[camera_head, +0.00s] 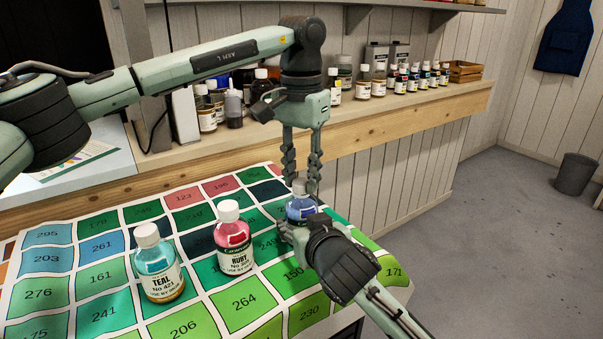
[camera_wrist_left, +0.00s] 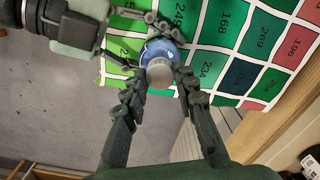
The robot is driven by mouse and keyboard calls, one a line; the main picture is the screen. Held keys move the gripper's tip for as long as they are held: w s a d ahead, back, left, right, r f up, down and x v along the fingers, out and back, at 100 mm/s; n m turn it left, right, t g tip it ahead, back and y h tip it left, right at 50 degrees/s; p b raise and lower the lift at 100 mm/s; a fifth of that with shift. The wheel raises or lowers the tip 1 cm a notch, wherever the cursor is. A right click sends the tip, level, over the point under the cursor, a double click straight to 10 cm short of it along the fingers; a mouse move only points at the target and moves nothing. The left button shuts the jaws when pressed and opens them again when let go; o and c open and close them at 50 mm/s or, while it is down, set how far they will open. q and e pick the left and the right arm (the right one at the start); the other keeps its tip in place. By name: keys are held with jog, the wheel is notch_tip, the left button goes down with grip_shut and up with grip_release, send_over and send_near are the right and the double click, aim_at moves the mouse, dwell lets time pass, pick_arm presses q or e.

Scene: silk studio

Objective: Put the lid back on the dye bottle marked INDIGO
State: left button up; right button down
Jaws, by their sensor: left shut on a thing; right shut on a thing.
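A blue bottle (camera_head: 301,208) stands upright at the mat's right side; its label is not readable here. My right gripper (camera_head: 302,224) is shut around its body from the front right. My left gripper (camera_head: 301,186) points straight down above it, shut on a pale grey lid (camera_head: 299,187). The lid is in line with the bottle's neck; I cannot tell whether it is seated or just above. In the left wrist view the lid (camera_wrist_left: 160,73) sits between my left fingertips (camera_wrist_left: 160,86), covering part of the blue bottle (camera_wrist_left: 157,47).
White-capped TEAL (camera_head: 158,272) and RUBY (camera_head: 234,245) bottles stand on the numbered colour-chart mat (camera_head: 95,310), left of the blue bottle. A wooden ledge (camera_head: 430,103) behind holds several bottles and a small crate (camera_head: 465,71). Open floor lies to the right, with a bin (camera_head: 575,174).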

pick_arm(q)
jog(key=shift+m, duration=0.9)
jog(key=o, duration=0.7)
jog(key=shift+c, duration=0.2)
jog(key=shift+r, duration=2.3)
jog(key=shift+c, duration=0.4)
